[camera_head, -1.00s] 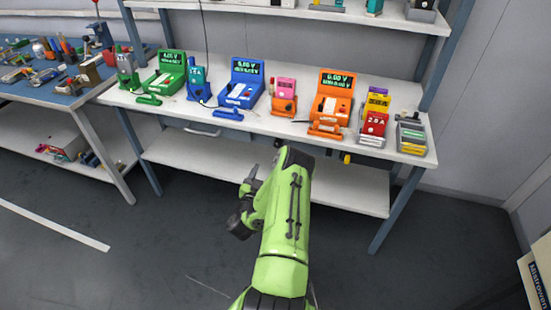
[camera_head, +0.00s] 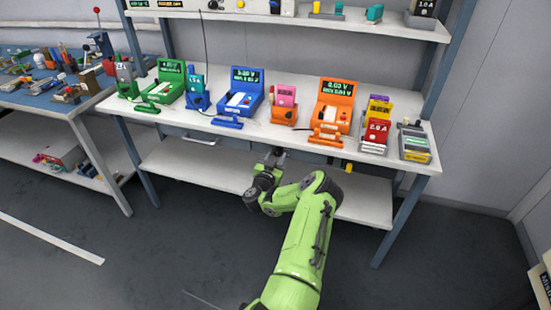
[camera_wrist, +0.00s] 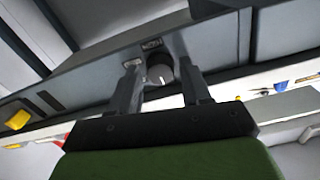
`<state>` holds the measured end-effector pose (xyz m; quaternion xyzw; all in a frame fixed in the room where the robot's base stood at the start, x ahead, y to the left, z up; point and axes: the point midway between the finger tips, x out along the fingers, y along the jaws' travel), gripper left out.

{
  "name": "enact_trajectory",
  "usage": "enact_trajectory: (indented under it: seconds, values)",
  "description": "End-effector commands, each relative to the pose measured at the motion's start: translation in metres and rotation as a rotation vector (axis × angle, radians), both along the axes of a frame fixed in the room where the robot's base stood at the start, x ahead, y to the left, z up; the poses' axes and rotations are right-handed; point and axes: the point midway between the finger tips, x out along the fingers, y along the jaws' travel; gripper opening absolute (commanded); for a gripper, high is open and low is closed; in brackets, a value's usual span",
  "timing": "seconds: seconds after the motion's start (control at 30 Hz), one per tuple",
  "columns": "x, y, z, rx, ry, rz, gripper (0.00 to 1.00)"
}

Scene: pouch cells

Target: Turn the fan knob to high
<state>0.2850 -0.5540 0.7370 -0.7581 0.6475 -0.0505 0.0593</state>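A dark round knob (camera_wrist: 160,69) with a small white mark sits on a grey panel in the wrist view. A small label plate (camera_wrist: 152,44) is beside it; its text is too small to read. My gripper (camera_wrist: 158,80) is open, with one finger on each side of the knob. I cannot tell whether the fingers touch it. In the head view my gripper (camera_head: 271,158) is just below the bench's front edge, and the knob is not discernible there.
The white bench (camera_head: 200,119) carries several coloured testers, including a blue one (camera_head: 240,98) and an orange one (camera_head: 332,103). A yellow part (camera_head: 348,167) hangs under the front edge right of my gripper. A lower shelf (camera_head: 200,165) lies beneath.

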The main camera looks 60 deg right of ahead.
Motion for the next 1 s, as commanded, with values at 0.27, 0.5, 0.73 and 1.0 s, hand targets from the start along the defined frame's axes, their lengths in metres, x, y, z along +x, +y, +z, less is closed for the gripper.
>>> enact_trajectory:
  seconds: [0.27, 0.5, 0.73, 1.0]
  values:
    - [0.0001, 0.0002, 0.0000, 0.000, 0.000, 0.000, 0.04]
    - [0.0001, 0.0003, 0.0005, 0.003, -0.019, 0.000, 0.03]
    - [-0.0003, 0.0002, 0.0021, 0.018, -0.118, -0.001, 0.03]
    - [0.0002, 0.0004, 0.0024, 0.054, -0.342, 0.000, 0.03]
